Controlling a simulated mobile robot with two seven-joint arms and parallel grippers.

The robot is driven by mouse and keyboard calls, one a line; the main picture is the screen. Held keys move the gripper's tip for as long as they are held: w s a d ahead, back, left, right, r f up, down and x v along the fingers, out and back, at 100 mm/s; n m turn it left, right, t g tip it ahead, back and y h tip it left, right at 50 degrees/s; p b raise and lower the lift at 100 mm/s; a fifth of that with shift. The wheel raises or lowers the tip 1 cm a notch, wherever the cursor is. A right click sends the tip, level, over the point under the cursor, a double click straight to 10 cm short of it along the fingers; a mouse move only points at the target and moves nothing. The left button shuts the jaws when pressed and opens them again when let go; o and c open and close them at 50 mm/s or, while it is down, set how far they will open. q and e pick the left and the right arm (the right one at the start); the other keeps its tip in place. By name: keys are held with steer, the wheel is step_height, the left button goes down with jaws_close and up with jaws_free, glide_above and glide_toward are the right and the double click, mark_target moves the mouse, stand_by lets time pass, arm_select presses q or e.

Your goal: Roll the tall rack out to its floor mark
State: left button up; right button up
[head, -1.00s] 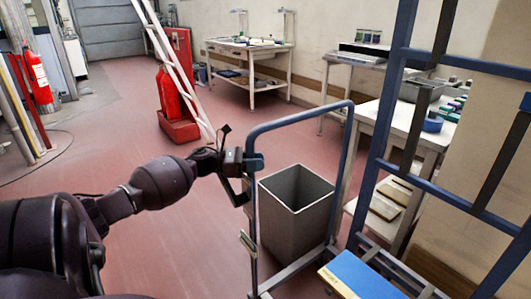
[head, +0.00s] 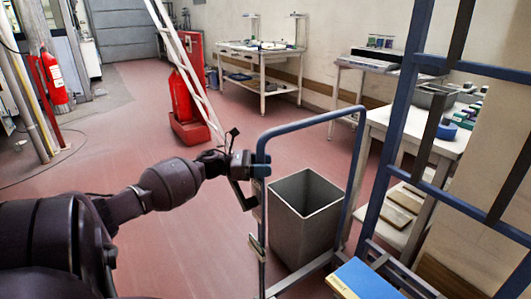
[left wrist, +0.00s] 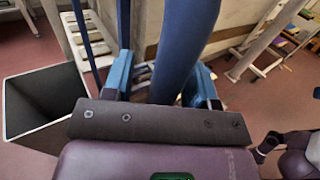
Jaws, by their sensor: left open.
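The tall rack (head: 387,130) stands at the right of the head view, with blue uprights and crossbars; its top is cut off. A blue hoop-shaped handle (head: 320,120) stands to its left, above low grey rails; I cannot tell whether it joins the rack. My left gripper (head: 260,165) is at the handle's left post. In the left wrist view its open fingers (left wrist: 162,85) lie on either side of a thick blue tube (left wrist: 185,45). I cannot tell whether they touch it. My right gripper is not in view. No floor mark is clearly visible.
A grey open bin (head: 305,215) stands beside the handle. A blue board (head: 365,280) lies low at the rack's foot. A white bench (head: 425,130) is close behind the rack. A white ladder (head: 185,70) and red cylinder (head: 180,95) stand farther back. Red floor (head: 110,150) is clear at centre left.

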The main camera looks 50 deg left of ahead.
arm_select(q)
steer(key=v, duration=1)
steer(key=shift+s+p, duration=0.15)
steer(key=shift+p, duration=0.25)
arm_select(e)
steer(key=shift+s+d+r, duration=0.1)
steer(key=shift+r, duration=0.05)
